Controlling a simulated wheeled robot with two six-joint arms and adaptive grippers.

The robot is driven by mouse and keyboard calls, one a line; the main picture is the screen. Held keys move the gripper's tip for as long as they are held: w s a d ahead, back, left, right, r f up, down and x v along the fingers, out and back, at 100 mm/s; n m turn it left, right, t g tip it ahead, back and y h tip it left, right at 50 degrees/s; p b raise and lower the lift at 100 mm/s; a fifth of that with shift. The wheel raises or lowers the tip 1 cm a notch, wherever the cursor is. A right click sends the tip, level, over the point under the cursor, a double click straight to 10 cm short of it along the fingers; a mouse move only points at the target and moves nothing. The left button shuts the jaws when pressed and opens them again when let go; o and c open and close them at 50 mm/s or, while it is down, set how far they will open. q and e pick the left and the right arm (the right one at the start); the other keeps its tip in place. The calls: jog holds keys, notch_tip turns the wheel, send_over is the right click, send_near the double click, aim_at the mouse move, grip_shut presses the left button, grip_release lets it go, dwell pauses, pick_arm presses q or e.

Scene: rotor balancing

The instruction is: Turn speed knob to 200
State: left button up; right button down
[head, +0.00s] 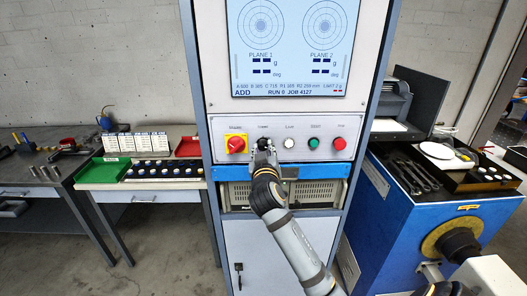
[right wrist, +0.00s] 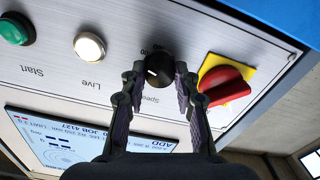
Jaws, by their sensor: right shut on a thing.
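The speed knob (right wrist: 159,68) is small, round and black with a short white pointer line. It sits on the light control panel, between the red switch and the white Live button. In the right wrist view, the panel appears upside down and the pointer points to the lower left; the small scale numbers are not readable. My right gripper (right wrist: 159,82) is shut on the knob, one finger on each side. In the head view my right gripper (head: 263,147) reaches up to the panel and mostly covers the knob. My left gripper is not in view.
A red rotary switch on yellow (head: 236,145) sits close beside the knob. The Live button (head: 288,143), green Start button (head: 313,143) and red stop button (head: 339,143) are in the same row. The display (head: 290,45) is above. A blue machine (head: 410,215) stands right.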

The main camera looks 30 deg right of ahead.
jog(key=c, duration=1)
grip_release()
jog(key=v, duration=0.7)
jog(key=shift+s, duration=0.25)
jog(key=shift+a, duration=0.1)
